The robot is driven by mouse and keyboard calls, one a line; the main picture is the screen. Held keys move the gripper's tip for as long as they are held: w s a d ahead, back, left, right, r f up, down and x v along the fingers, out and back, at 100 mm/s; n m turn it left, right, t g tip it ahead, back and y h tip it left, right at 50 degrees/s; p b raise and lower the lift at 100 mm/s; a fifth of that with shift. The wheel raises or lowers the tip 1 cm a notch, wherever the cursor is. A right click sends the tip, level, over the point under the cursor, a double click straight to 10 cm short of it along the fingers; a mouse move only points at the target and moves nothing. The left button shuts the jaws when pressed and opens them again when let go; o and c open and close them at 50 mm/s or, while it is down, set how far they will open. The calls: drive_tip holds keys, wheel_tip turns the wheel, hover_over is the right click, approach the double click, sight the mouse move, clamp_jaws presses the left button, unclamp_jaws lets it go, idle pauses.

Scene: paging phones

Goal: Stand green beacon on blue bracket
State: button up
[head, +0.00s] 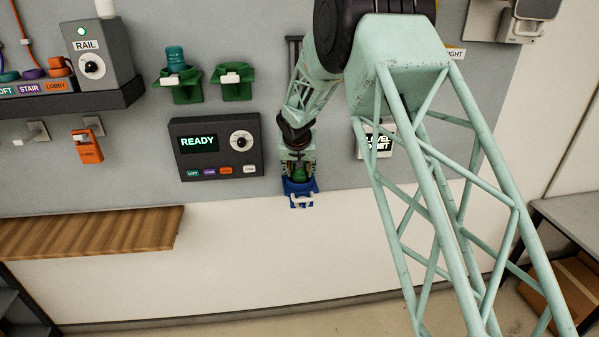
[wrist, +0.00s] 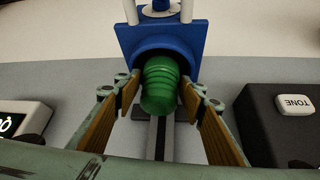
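The green beacon (head: 299,173) is at the blue bracket (head: 302,200) on the lower wall, below my gripper (head: 298,163). In the wrist view the ribbed green beacon (wrist: 162,88) meets the dark round opening of the blue bracket (wrist: 128,42), and its far end is hidden there. I cannot tell if it is fully seated. My gripper (wrist: 163,95) has its two tan-padded fingers on either side of the beacon, with a gap showing on both sides. It looks open and not pressing on the beacon.
A READY panel (head: 216,148) is mounted left of the blue bracket. Above it are two green brackets, one holding a teal beacon (head: 176,60), the other empty (head: 233,83). A white sign (head: 375,142) hangs to the right. A wooden shelf (head: 90,232) is at lower left.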

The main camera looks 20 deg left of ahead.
drive_tip(key=shift+r, duration=0.2)
drive_tip(key=b+v, duration=0.1)
drive_tip(key=v, duration=1)
drive_tip(key=shift+s+r, duration=0.25)
drive_tip(key=shift+r, duration=0.05)
idle(0.3)
drive_tip(key=shift+d+r, duration=0.1)
drive_tip(key=shift+d, duration=0.1)
idle(0.5)
